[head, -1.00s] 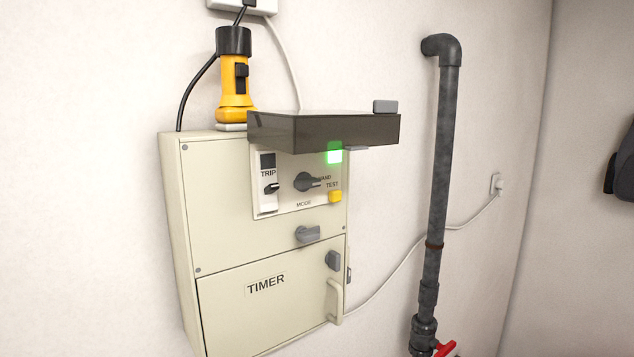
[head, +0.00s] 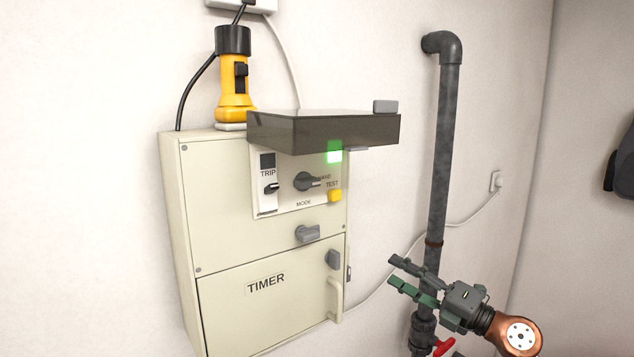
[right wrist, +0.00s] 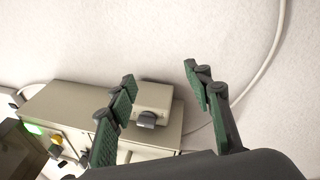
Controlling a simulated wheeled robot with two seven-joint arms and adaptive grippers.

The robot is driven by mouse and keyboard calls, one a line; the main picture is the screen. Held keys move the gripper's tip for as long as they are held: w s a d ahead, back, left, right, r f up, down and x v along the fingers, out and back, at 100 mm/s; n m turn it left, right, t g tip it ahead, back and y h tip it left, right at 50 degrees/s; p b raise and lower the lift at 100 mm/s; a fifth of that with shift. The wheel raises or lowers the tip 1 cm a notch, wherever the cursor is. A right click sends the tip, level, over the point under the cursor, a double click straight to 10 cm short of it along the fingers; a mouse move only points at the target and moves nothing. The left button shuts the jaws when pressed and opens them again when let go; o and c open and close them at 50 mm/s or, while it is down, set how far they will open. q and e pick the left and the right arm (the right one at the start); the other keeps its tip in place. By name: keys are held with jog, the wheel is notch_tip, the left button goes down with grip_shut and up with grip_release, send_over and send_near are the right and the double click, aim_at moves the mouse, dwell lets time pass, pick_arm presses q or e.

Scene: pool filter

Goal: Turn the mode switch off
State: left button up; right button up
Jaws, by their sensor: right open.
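The mode switch (head: 306,181) is a dark grey rotary knob on the white panel above the word MODE. Its pointer aims right, toward the HAND label, which it partly covers. My right gripper (head: 392,271) is open and empty, right of and below the switch, in front of the grey pipe and well apart from the panel. Its spread green-padded fingers also show in the right wrist view (right wrist: 160,76). My left gripper is not in view.
A dark flip-up cover (head: 330,130) juts out above the switch. A TRIP lever (head: 271,188), yellow TEST button (head: 335,196) and lit green lamp (head: 334,157) flank it. A flashlight (head: 235,80) stands on the cabinet (head: 220,230). A vertical pipe (head: 444,170) runs at right.

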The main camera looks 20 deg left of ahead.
jog(key=s+a+r+n, duration=0.2)
jog(key=s+r, duration=0.3)
jog(key=s+a+r+n+g+h, duration=0.1)
jog(key=s+a+r+n, duration=0.2)
jog(key=s+r, duration=0.2)
jog(key=s+a+r+n, duration=0.2)
jog(key=s+r+n, duration=0.1)
jog(key=s+r, duration=0.2)
jog(key=shift+s+a+r+g+h, duration=0.2)
jog(key=shift+r+g+h, duration=0.1)
jog(key=shift+r+g, duration=0.15)
jog(key=n+t+h, duration=0.2)
jog(key=n+t, duration=0.2)
send_near(312, 181)
jog(key=p+x, duration=0.2)
jog(key=x, duration=0.6)
jog(key=shift+s+a+p, duration=0.1)
jog(key=shift+s+p, duration=0.05)
jog(key=shift+p, duration=0.15)
jog(key=shift+w+a, duration=0.2)
jog(key=shift+w, duration=0.15)
jog(key=c, duration=1.1)
